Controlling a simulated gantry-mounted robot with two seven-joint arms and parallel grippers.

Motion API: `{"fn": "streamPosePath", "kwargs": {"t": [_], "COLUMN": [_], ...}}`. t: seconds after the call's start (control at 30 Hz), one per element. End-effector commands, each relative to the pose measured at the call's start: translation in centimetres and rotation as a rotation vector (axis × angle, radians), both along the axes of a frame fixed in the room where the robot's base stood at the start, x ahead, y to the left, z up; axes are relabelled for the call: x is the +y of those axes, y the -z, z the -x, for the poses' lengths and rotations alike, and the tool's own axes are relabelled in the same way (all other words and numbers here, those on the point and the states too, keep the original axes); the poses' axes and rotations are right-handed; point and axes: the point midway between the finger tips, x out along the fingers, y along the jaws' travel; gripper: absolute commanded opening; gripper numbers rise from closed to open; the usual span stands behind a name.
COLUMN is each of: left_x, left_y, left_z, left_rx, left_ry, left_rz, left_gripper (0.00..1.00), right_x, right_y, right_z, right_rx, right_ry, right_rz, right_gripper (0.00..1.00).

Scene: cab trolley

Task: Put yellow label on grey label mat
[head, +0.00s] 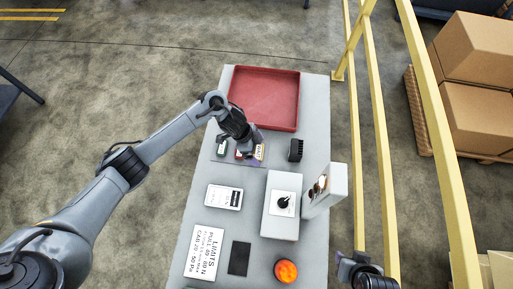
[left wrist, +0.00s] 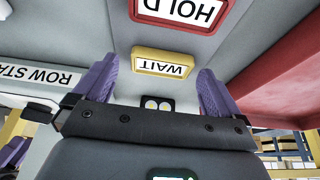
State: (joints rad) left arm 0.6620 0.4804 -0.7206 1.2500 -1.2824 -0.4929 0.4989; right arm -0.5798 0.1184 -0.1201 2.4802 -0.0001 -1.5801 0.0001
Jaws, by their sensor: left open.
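The yellow label (left wrist: 165,62), marked WAIT, lies between and just beyond the fingers of my left gripper (left wrist: 157,85) in the left wrist view. That gripper is open, with a purple finger on each side of the label and nothing held. In the head view the left gripper (head: 248,150) is low over the row of labels, and the yellow label (head: 260,152) shows partly at its right. A dark grey flat mat (head: 239,258) lies bare near the front of the trolley. My right gripper (head: 350,262) is at the bottom right, off the trolley; its jaws are unclear.
A red label (left wrist: 185,10) marked HOLD lies beside the yellow one; a green label (head: 221,148) is at the row's left. A red tray (head: 264,98) fills the far end. A white box with a knob (head: 283,205), an orange button (head: 286,271) and a limits card (head: 204,252) stand around the mat.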

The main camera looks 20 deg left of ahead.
Motion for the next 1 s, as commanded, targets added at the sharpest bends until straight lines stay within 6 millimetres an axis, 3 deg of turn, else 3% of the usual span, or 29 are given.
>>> {"fn": "streamPosePath", "kwargs": {"t": [0.63, 0.87, 1.0], "left_x": [3.9, 4.2, 2.2], "left_y": [-9.7, -10.7, -10.0], "left_z": [0.9, 1.1, 1.5], "left_rx": [-0.003, -0.005, -0.051], "left_ry": [-0.002, 0.0, 0.009], "left_rz": [-0.003, 0.001, 0.021], "left_gripper": [0.99, 0.99, 0.99], "right_x": [0.0, -0.1, -0.2], "right_y": [-2.0, -2.3, -2.3], "right_z": [0.0, 0.0, 0.0], "right_rx": [0.0, 0.0, 0.0], "right_ry": [0.001, -0.004, -0.004], "right_rz": [-0.001, 0.005, 0.007], "right_gripper": [0.43, 0.43, 0.43]}}
